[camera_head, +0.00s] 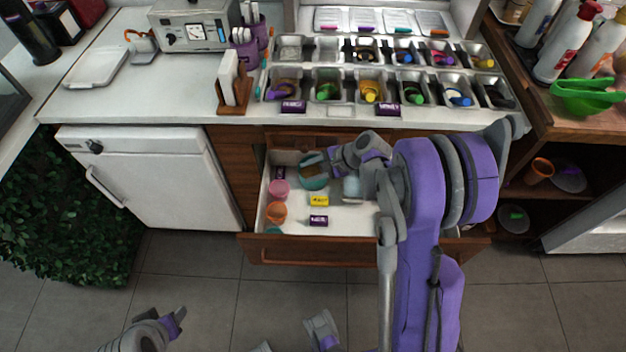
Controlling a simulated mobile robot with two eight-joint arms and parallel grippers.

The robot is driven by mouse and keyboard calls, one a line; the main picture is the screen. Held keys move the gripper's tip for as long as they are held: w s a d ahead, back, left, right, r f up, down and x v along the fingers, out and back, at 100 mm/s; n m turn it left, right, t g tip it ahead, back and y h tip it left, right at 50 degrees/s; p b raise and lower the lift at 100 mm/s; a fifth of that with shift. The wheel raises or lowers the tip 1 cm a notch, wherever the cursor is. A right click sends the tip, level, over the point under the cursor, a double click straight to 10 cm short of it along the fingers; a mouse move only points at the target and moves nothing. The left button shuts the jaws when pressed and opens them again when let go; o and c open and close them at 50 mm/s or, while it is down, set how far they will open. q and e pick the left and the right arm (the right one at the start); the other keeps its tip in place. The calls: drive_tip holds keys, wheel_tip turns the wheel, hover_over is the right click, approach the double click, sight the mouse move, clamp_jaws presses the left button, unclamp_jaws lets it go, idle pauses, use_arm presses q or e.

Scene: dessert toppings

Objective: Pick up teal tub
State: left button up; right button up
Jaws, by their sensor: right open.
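The teal tub (313,180) stands in the open drawer, toward its back left. It is round and its inside looks brownish. My right gripper (324,166) reaches in from the right, open, with its fingertips at the tub's right rim. I cannot tell whether they touch it, and the gripper hides part of that rim. Another teal piece (273,231) shows at the drawer's front left, mostly hidden by the drawer front. Grey and purple parts of mine show low in the view, and I cannot clearly make out the left fingertips or their state.
The drawer (345,222) also holds a pink tub (279,188), an orange tub (276,212), a yellow box (319,200), a purple box (318,221) and a pale blue item (352,187). The counter with topping bins (327,87) overhangs behind. My right arm hides the drawer's right side.

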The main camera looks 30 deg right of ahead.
drive_tip(key=d+f+m+t+y+b, duration=0.2)
drive_tip(key=d+f+m+t+b, duration=0.2)
drive_tip(key=d+f+m, duration=0.95)
drive_tip(key=shift+w+a+f+n+p, duration=0.1)
drive_tip(key=shift+w+a+f+n, duration=0.65)
drive_tip(key=shift+w+a+f, duration=0.5)
drive_tip(key=shift+w+a+f+n+p, duration=0.1)
drive_tip(key=shift+w+a+f+n, duration=0.8)
drive_tip(key=shift+w+a, duration=0.5)
drive_tip(key=shift+w+a+f+n+p, duration=0.1)
drive_tip(key=shift+w+a+f+n, duration=0.5)
drive_tip(key=shift+w+a+f, duration=0.75)
drive_tip(key=shift+d+r, duration=0.1)
drive_tip(key=shift+d, duration=0.05)
clamp_jaws()
